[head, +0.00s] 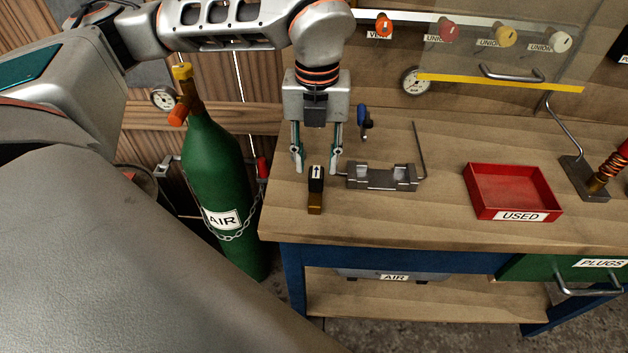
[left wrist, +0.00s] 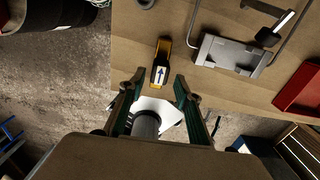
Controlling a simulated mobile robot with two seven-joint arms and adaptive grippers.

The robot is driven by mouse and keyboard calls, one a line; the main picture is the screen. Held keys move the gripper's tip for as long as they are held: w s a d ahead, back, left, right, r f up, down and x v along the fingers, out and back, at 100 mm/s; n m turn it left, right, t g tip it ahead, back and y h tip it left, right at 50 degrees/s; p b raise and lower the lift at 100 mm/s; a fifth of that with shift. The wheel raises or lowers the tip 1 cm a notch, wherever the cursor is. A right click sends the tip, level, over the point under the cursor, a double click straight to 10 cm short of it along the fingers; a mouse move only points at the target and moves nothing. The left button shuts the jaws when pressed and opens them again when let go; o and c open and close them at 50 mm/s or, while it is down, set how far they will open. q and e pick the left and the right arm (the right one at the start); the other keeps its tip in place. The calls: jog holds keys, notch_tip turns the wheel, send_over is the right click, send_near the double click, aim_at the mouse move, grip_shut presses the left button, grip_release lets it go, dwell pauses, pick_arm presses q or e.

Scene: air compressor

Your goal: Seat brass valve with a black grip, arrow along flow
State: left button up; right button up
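The brass valve (head: 315,204) stands on the workbench near its left front edge. Its black grip (head: 316,180) is on top and carries a white label with an arrow pointing away from the bench front in the head view. The valve also shows in the left wrist view (left wrist: 162,62), just beyond the fingertips. My left gripper (head: 317,168) points down with its fingers spread, above and around the grip's sides. It is open and empty; whether a finger touches the grip I cannot tell. A grey metal cradle (head: 381,178) sits just right of the valve. My right gripper is not in view.
A red tray (head: 513,191) labelled USED stands to the right on the bench. A blue-handled part (head: 364,120) and a bent rod (head: 419,150) are behind and beside the cradle. A chained green cylinder (head: 214,170) stands left of the bench. Bare wood lies between cradle and tray.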

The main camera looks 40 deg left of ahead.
pick_arm(q)
jog(key=shift+r, duration=0.5)
jog(key=shift+f, duration=0.1)
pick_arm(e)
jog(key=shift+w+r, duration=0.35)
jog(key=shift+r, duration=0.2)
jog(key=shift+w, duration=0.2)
pick_arm(q)
jog(key=shift+f, duration=0.15)
